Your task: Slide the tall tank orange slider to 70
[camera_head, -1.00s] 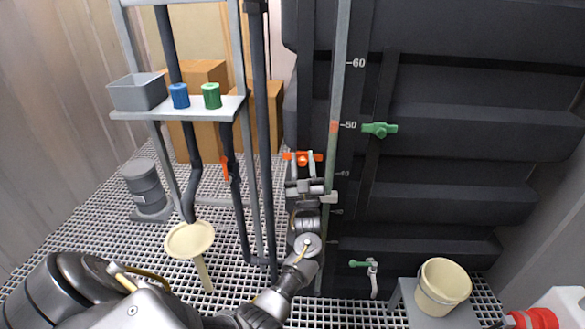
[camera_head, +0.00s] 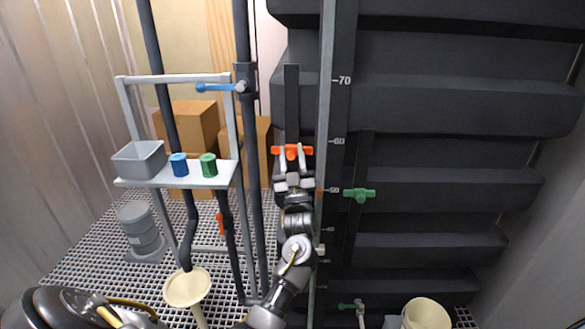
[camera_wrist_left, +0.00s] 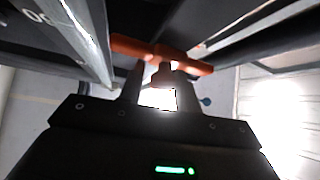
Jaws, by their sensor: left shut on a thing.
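The tall dark tank (camera_head: 430,60) has a pale scale strip (camera_head: 327,90) with marks, of which 70 and 60 read clearly. The orange slider (camera_head: 292,151) sits on a dark vertical rail left of the strip. Its handle is roughly level with a little below the 60 mark. My left gripper (camera_head: 292,165) comes from below and is shut on the orange slider. In the left wrist view, the orange handle (camera_wrist_left: 190,63) spans across the left fingertips (camera_wrist_left: 158,85). My right gripper is not in view.
A green slider (camera_head: 359,194) is on another rail to the right. A shelf (camera_head: 200,180) with a grey bin (camera_head: 140,159) and blue and green cups stands left. A pipe with a blue valve handle (camera_head: 220,87) runs nearby. The rail above the orange slider looks clear.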

